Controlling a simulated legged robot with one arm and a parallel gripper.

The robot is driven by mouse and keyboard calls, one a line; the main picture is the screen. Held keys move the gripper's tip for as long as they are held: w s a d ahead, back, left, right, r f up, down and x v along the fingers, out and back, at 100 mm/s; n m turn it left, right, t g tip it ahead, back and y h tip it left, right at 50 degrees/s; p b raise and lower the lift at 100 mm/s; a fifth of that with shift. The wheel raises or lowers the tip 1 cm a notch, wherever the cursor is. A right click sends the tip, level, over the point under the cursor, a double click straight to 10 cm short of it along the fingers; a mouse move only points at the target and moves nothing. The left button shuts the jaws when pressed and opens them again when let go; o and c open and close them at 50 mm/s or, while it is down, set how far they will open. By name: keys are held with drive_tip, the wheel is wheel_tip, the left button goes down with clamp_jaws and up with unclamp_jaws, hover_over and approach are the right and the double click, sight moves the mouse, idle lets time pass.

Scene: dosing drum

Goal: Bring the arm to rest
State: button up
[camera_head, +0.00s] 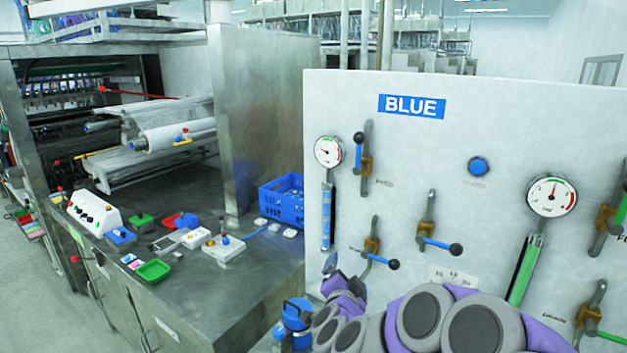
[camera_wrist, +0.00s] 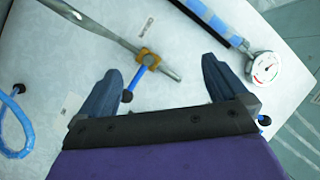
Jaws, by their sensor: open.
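My gripper (camera_wrist: 160,64) is open in the wrist view, its two dark fingers spread apart with nothing gripped. It faces the white panel (camera_head: 290,110). Beyond the gap between the fingers is a brass valve (camera_wrist: 148,58) with a blue lever. The lever's black knob (camera_wrist: 127,96) shows beside the left finger; I cannot tell whether they touch. In the head view my purple and grey arm crosses the bottom right, with the gripper (camera_head: 331,264) small near the panel's lower left. The arm hides the lower part of the panel.
The panel bears a BLUE sign (camera_head: 411,106), a left gauge (camera_head: 328,151), a right gauge (camera_head: 552,196), a blue button (camera_head: 478,166) and several valves with levers. At left, a steel bench (camera_head: 200,285) holds control boxes and a blue crate (camera_head: 283,205). Floor shows at far left.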

drive_tip(key=s+a+r+n+g+y, duration=0.2)
drive_tip(key=s+a+n+y, duration=0.25)
drive_tip(key=a+y, duration=0.2)
drive_tip(key=s+a+f+n+g+y, duration=0.25)
drive_tip(key=s+n+g, duration=0.25)
drive_tip(key=s, duration=0.6)
drive_tip(key=s+d+f+g+h, duration=0.1)
drive_tip(key=s+d+g, duration=0.2)
drive_tip(key=s, duration=0.7)
drive_tip(key=s+d+f+n+g+h, duration=0.1)
drive_tip(key=s+d+g, duration=0.3)
drive_tip(key=s, duration=0.6)
drive_tip(key=s+d+f+n+g+h, duration=0.1)
drive_tip(key=s+d+g+h, duration=0.2)
drive_tip(key=s, duration=0.8)
drive_tip(key=shift+d+g, duration=0.3)
drive_tip(key=shift+d, duration=0.9)
